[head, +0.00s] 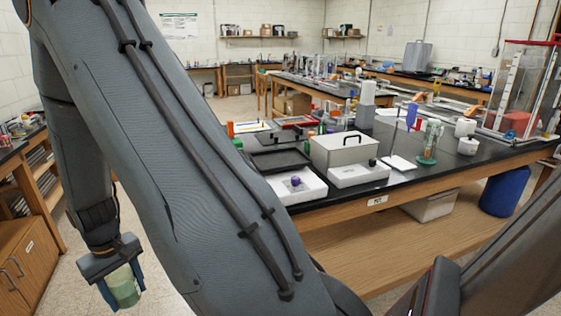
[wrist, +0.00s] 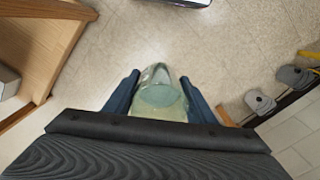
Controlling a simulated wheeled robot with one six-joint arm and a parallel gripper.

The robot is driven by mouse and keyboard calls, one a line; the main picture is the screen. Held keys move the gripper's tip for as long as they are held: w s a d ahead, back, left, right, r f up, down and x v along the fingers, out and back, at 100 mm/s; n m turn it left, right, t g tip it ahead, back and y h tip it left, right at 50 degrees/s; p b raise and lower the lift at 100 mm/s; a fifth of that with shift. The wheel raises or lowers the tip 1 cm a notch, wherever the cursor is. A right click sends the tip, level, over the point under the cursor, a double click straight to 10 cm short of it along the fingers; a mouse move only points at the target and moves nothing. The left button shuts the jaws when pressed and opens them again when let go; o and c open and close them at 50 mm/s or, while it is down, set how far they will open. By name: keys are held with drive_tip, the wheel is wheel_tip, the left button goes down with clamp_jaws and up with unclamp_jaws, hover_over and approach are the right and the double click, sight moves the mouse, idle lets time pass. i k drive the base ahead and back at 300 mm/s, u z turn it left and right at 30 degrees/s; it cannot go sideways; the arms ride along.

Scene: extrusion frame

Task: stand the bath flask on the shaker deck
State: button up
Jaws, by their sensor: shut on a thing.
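The bath flask (head: 122,287) is a pale green, see-through vessel held between the blue fingers of my gripper (head: 124,290), low at the left of the head view. In the wrist view the flask (wrist: 162,93) sits between both fingers (wrist: 160,100), with floor behind it. My gripper is shut on it, well away from the bench. The shaker deck appears to be the flat black tray (head: 279,160) on the bench, behind a white housing (head: 304,188) with a purple knob. My arm hides part of that area. The deck's visible surface looks bare.
A metal lidded bath (head: 343,150) stands right of the black tray, with a white, black-knobbed housing (head: 358,174) in front. Farther right are a green-based glass piece (head: 429,140) and white containers (head: 466,130). Wooden cabinets (head: 22,255) stand at left. Open floor lies below my gripper.

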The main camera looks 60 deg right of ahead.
sight(279, 160)
drive_tip(key=z, duration=1.3)
